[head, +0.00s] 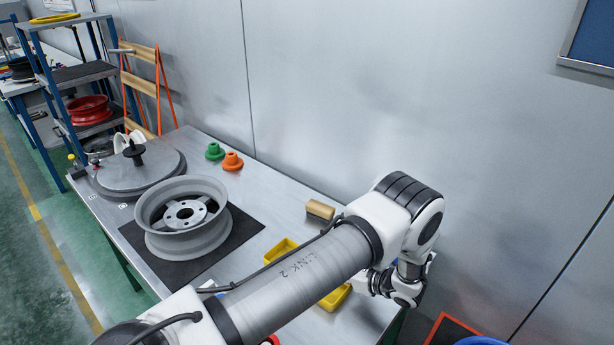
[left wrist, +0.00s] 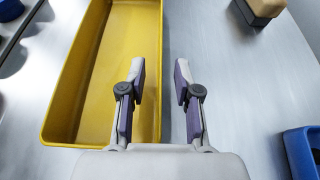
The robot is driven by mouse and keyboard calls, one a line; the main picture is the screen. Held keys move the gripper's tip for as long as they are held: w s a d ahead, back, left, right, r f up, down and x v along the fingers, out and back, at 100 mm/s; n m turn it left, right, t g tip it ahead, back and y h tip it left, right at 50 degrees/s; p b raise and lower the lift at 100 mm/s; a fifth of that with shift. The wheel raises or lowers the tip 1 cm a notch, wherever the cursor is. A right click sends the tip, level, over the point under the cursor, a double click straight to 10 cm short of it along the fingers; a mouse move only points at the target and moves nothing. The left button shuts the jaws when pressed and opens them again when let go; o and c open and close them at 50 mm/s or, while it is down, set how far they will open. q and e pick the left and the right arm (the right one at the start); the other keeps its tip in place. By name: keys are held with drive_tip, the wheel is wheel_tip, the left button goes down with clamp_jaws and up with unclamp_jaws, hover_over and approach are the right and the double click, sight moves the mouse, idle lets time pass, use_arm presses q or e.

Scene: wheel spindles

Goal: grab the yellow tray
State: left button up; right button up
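The yellow tray (left wrist: 112,70) is a long open box lying on the metal table, left of centre in the left wrist view. In the head view, yellow parts show on both sides of my arm, a far part (head: 280,249) and a near part (head: 336,297); the arm hides what lies between. My left gripper (left wrist: 160,75) is open. Its left finger is over the tray's inside and its right finger is outside the right wall, with that wall's line between them. Contact cannot be told. The fingertips are hidden in the head view. My right gripper is not in view.
A grey wheel (head: 184,216) stands on a black mat (head: 245,228). Green (head: 214,152) and orange (head: 232,161) stepped parts stand behind it. A wooden-topped block (head: 320,210) lies near the wall. A blue bin (left wrist: 302,150) is right of the gripper.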

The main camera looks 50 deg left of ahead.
use_arm(q)
drive_tip(key=shift+a+f, duration=0.25)
drive_tip(key=shift+a, duration=0.05)
drive_tip(key=shift+d, duration=0.1)
clamp_jaws()
drive_tip(key=shift+r, duration=0.1)
